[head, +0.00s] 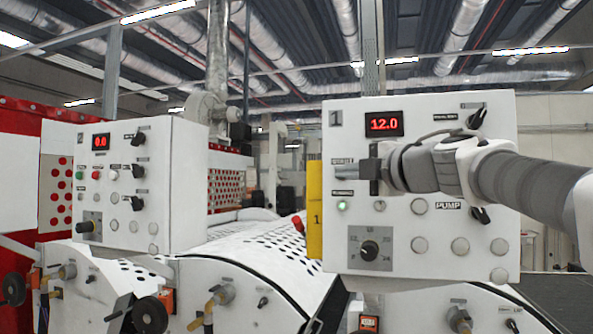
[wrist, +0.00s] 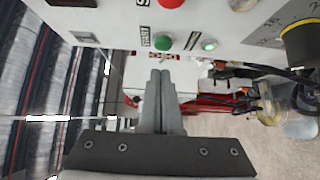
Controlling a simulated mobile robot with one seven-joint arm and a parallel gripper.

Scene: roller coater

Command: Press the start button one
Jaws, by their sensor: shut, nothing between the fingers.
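Control panel one (head: 450,262) is a white box marked 1, with a red display reading 12.0 (head: 384,123). In the wrist view a green button (wrist: 163,42) sits beside a small label that seems to read START. A lit green lamp is next to it (wrist: 208,44) and also shows in the head view (head: 342,205). My gripper (head: 360,170) is shut and empty in front of the panel's left part, hiding the green button in the head view. In the wrist view its fingertips (wrist: 160,74) appear just below the green button, with no contact visible.
A red button (wrist: 170,2) lies beyond the green one. Panel one also has several pale buttons and dark knobs. A second white panel (head: 180,200) reading 0.0 stands left. A yellow plate (head: 315,210) edges panel one. Perforated machine covers lie between and below the panels.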

